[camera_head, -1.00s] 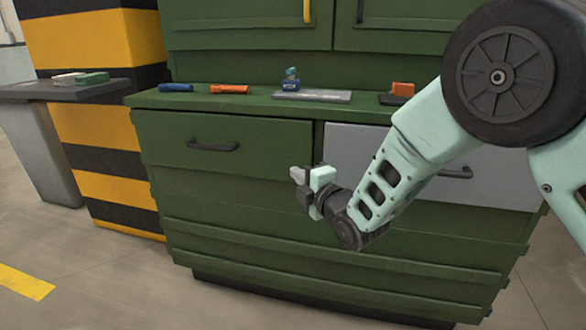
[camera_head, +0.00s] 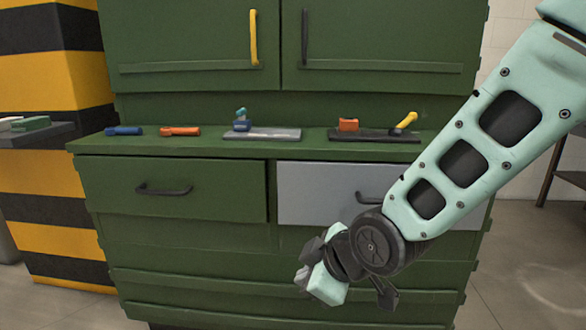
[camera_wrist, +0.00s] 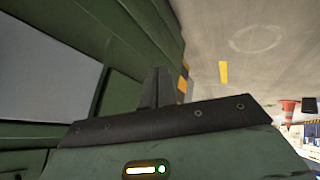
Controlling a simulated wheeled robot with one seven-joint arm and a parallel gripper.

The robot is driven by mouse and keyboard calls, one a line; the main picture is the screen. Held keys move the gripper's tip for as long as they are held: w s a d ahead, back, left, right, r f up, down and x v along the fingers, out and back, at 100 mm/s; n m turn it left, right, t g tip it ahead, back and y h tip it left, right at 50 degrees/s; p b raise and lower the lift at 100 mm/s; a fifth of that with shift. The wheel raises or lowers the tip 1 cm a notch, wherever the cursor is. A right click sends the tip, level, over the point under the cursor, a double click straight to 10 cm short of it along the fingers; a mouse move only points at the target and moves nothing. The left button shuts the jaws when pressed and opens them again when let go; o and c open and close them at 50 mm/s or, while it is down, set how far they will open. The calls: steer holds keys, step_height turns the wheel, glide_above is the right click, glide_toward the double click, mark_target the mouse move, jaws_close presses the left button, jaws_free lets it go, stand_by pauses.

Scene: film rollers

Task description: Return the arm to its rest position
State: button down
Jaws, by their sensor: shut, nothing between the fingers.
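My gripper (camera_head: 308,281) is in front of the green cabinet (camera_head: 180,238), low and below the grey drawer (camera_head: 318,193). Its fingers look closed together, with nothing held between them. My mint-green arm comes in from the upper right and bends at a dark wrist joint. In the wrist view my gripper's dark fingers (camera_wrist: 155,88) stand up together beside the cabinet front. The arm partly hides the grey drawer and its handle (camera_head: 370,198). Both drawers look shut.
On the cabinet's ledge lie a blue roller (camera_head: 124,131), an orange roller (camera_head: 180,131), a grey plate (camera_head: 272,134) with a blue-and-teal piece, and a dark plate (camera_head: 375,136) with orange and yellow pieces. A striped pillar (camera_head: 50,70) stands left. Floor shows at right.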

steer(key=s+d+r+m+g+h, duration=0.1)
steer(key=s+d+m+g+h, duration=0.25)
steer(key=s+d, duration=0.45)
steer(key=s+d+m+g+h, duration=0.2)
steer(key=s+d+m+g, duration=0.15)
steer(key=s, duration=0.85)
step_height(320, 180, up, 31)
steer(key=p, duration=3.1)
steer(key=shift+d+r+t, duration=0.2)
steer(key=shift+d+t, duration=0.05)
steer(key=shift+t, duration=0.05)
